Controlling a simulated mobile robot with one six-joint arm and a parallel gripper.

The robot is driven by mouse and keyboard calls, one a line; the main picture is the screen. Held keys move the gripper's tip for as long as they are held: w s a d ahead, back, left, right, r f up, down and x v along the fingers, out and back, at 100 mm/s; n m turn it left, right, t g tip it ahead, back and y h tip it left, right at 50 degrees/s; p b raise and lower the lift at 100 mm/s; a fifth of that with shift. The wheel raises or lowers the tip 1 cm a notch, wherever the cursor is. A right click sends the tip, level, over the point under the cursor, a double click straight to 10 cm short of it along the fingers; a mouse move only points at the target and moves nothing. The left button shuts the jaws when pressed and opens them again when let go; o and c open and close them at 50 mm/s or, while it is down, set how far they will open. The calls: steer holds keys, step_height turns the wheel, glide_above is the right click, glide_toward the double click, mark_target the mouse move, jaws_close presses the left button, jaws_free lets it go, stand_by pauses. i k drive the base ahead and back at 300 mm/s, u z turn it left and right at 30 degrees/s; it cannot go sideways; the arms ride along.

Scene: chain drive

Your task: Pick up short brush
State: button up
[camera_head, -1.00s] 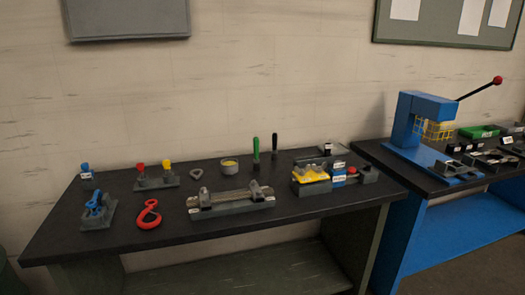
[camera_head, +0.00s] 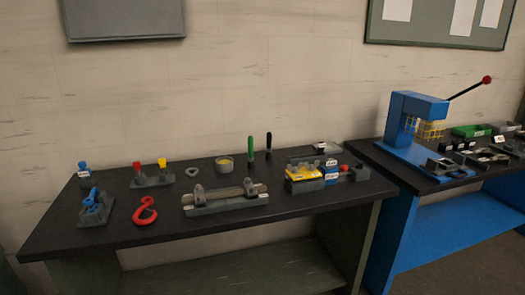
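My gripper is not in view. Two slim upright tools stand at the back of the dark table (camera_head: 110,230), right of centre: one with a green handle (camera_head: 250,146) and one with a black handle (camera_head: 268,146). I see no clear bristles on either, so I cannot tell which one is the short brush. The black one stands just right of the green one, with a small gap between them.
A round tub with yellow contents (camera_head: 225,164) stands left of the tools. A long grey fixture (camera_head: 226,208) lies in front; a yellow-topped block (camera_head: 304,180) is at right. A red hook (camera_head: 145,211) lies left. A blue press (camera_head: 414,124) stands on the right bench.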

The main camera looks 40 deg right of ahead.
mark_target(268, 155)
steer(key=u, duration=0.05)
steer(key=k, duration=1.45)
steer(key=z, duration=0.6)
steer(key=i, duration=1)
steer(key=z, duration=0.05)
